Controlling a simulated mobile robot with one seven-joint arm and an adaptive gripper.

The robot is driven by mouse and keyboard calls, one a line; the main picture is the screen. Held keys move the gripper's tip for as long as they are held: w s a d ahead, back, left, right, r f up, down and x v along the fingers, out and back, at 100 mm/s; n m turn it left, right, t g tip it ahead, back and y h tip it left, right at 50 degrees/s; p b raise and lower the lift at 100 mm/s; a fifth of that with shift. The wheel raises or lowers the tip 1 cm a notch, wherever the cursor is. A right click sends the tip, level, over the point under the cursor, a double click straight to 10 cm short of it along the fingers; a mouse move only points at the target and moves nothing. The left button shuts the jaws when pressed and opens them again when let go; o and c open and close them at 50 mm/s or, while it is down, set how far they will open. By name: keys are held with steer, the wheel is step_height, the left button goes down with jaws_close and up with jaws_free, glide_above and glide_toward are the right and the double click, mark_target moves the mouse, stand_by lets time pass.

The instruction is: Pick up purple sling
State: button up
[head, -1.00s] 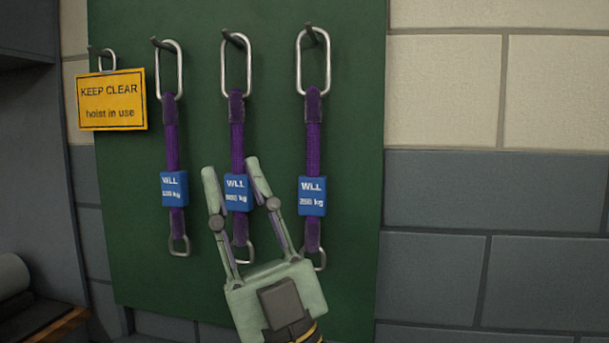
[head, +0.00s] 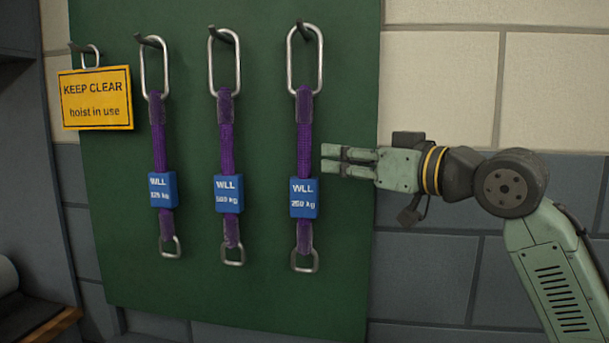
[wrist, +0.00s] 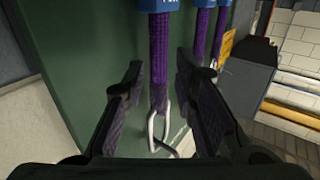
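Three purple slings hang on the green board, each from a steel ring on a peg and with a blue WLL tag. The left sling (head: 158,130) has a tag too small to read surely, the middle sling (head: 227,148) seems to read 500 kg, and the right sling (head: 304,135) reads 250 kg. My gripper (head: 324,160) is just right of the right sling, fingers pointing left at it, above its tag. In the wrist view the fingers are apart, with the right sling (wrist: 159,55) showing in line with the gap beyond them. The gripper is empty.
A yellow KEEP CLEAR sign (head: 97,98) hangs from a peg left of the slings. The green board (head: 345,260) backs them against a block wall. A dark cabinet stands at the far left. The wall to the right is bare.

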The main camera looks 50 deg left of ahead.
mark_target(310, 152)
steer(key=a, duration=0.8)
steer(key=shift+s, duration=0.2)
jaws_close()
steer(key=shift+r, duration=0.1)
